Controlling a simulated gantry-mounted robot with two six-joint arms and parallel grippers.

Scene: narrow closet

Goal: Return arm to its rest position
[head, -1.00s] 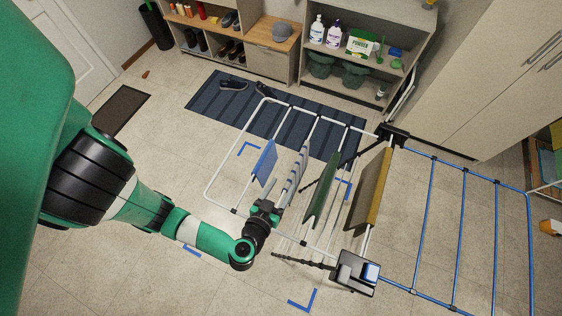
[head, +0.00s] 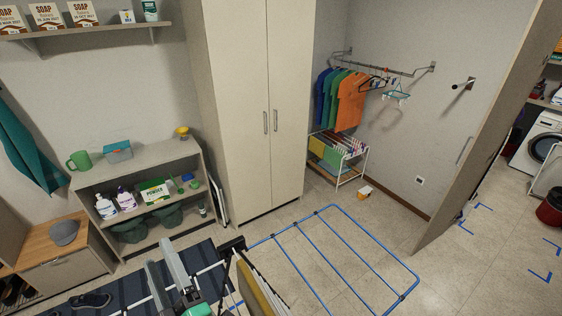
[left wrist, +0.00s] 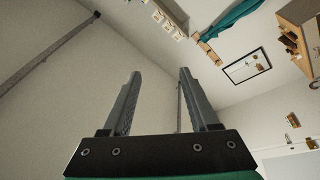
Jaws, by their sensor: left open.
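My left gripper (head: 158,255) shows at the bottom of the head view, its two grey fingers apart and pointing up. Nothing is between them. It appears in front of the striped mat and beside the drying rack. In the left wrist view the same gripper (left wrist: 160,72) has its fingers spread, with only walls behind them. My left arm below it is mostly cut off by the frame edge. The drying rack's blue wing (head: 350,226) lies to the right of the gripper. A yellow-edged cloth (head: 252,290) hangs on the rack near it. My right gripper is not in view.
A low shelf (head: 140,160) with bottles and a powder box stands at the left. A tall cabinet (head: 240,110) stands behind the rack. Clothes hang on a wall rail (head: 395,68). An open door panel (head: 490,130) stands at the right. Floor is clear right of the blue wing.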

